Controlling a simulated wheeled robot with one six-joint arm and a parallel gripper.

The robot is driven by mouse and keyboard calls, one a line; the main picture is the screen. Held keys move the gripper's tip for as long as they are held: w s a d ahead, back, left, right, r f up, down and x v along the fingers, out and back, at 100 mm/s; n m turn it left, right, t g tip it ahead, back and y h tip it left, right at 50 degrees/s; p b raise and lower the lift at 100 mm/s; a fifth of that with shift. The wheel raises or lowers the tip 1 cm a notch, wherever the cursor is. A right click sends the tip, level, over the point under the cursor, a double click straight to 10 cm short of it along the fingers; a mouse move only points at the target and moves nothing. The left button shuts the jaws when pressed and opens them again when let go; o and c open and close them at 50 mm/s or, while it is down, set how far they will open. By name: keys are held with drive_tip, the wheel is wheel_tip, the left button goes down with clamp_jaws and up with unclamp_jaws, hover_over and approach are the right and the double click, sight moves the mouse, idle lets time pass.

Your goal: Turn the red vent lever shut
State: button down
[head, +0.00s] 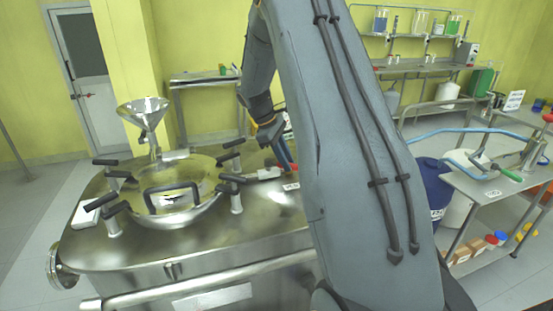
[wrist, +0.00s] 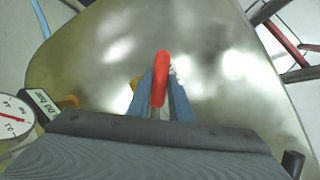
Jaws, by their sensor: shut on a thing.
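The red vent lever (wrist: 160,78) shows in the wrist view, pointing up the picture above the steel reactor lid (wrist: 215,50). My gripper (wrist: 161,88) has its two blue fingers on either side of the lever and is shut on it. In the head view my gripper (head: 285,158) is low over the right part of the reactor top (head: 110,245). How far the lever is turned I cannot tell.
A round hatch with black clamp handles (head: 175,197) and a steel funnel (head: 145,112) stand left of my gripper. A dial gauge (wrist: 14,118) is close by at the left in the wrist view. A blue drum (head: 432,185) and a steel bench (head: 490,185) are at the right.

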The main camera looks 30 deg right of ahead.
drive_tip(key=m, duration=0.1)
drive_tip(key=a+m+g, duration=0.1)
drive_tip(key=m, duration=0.1)
drive_tip(key=shift+s+a+y, duration=0.25)
drive_tip(key=shift+s+y, duration=0.15)
drive_tip(key=m, duration=0.1)
drive_tip(key=a+m+y, duration=0.1)
drive_tip(key=shift+s+a+m+g, duration=0.15)
drive_tip(key=shift+a+m+g, duration=0.15)
drive_tip(key=shift+g, duration=0.1)
drive_tip(key=shift+a+m+y, duration=0.3)
drive_tip(key=shift+a+m, duration=0.15)
drive_tip(key=shift+m, duration=0.35)
drive_tip(key=shift+a+m+g+y, duration=0.15)
drive_tip(key=shift+a+m+y, duration=0.25)
drive_tip(key=shift+m, duration=0.45)
drive_tip(key=shift+a+m+g+y, duration=0.2)
drive_tip(key=shift+a+m, duration=0.35)
drive_tip(key=shift+m, duration=0.3)
drive_tip(key=shift+a, duration=0.1)
drive_tip(key=c, duration=1.6)
unclamp_jaws()
drive_tip(key=shift+b+v, duration=1.15)
drive_tip(key=shift+v, duration=2.85)
drive_tip(key=shift+f, duration=0.1)
